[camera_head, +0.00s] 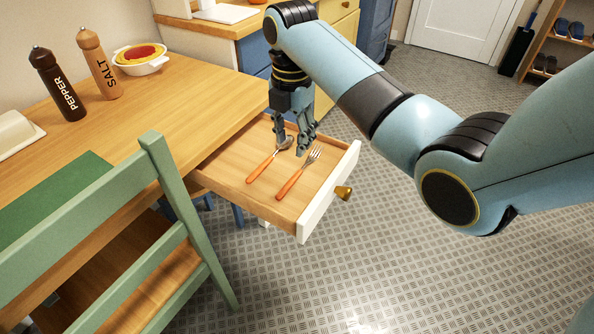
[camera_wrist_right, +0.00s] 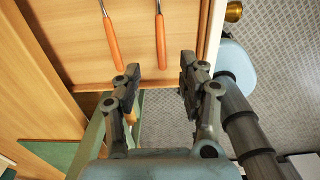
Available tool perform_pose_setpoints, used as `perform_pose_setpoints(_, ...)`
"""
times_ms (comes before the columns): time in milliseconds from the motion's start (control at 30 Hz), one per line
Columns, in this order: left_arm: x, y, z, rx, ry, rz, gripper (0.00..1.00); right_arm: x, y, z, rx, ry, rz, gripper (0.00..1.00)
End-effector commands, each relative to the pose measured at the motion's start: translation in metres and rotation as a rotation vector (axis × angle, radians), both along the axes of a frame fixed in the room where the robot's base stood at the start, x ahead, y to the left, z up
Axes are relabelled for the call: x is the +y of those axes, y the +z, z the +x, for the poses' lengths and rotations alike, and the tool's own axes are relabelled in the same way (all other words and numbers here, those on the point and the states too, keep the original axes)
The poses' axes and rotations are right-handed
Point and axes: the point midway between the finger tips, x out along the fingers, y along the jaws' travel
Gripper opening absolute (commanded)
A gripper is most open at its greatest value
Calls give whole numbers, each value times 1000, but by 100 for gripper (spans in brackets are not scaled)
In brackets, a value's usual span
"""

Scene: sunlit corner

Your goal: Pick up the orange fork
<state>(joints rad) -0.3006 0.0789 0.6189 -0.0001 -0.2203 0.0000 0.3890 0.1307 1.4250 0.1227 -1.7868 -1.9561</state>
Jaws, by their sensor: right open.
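The orange fork (camera_head: 290,184) lies in the open drawer, its metal tines pointing away toward the upper right. An orange-handled spoon (camera_head: 261,167) lies to its left. In the right wrist view, the fork's orange handle (camera_wrist_right: 161,42) shows nearer the drawer front, with the spoon handle (camera_wrist_right: 111,40) to its left; the heads of both are out of frame. My right gripper (camera_head: 293,143) hangs fingers down over the drawer by the heads of the spoon and fork. It is open and empty; its spread fingers also show in the wrist view (camera_wrist_right: 160,78). My left gripper is not in view.
The drawer (camera_head: 233,162) has a white front with a brass knob (camera_head: 343,192). A green chair (camera_head: 165,185) stands at the lower left. The wooden table (camera_head: 188,95) holds a pepper mill (camera_head: 58,85), a salt mill (camera_head: 100,65) and stacked bowls (camera_head: 141,62). The floor at right is clear.

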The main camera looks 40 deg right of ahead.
Motion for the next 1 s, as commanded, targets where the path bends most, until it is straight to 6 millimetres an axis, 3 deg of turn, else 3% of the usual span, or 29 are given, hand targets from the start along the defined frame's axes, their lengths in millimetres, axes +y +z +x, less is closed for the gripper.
perform_pose_setpoints(700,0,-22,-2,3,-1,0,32,5,-95,-3,9,27,3,42)
perform_pose_setpoints(1000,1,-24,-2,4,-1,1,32,4,-106,-3,5,28,2,42)
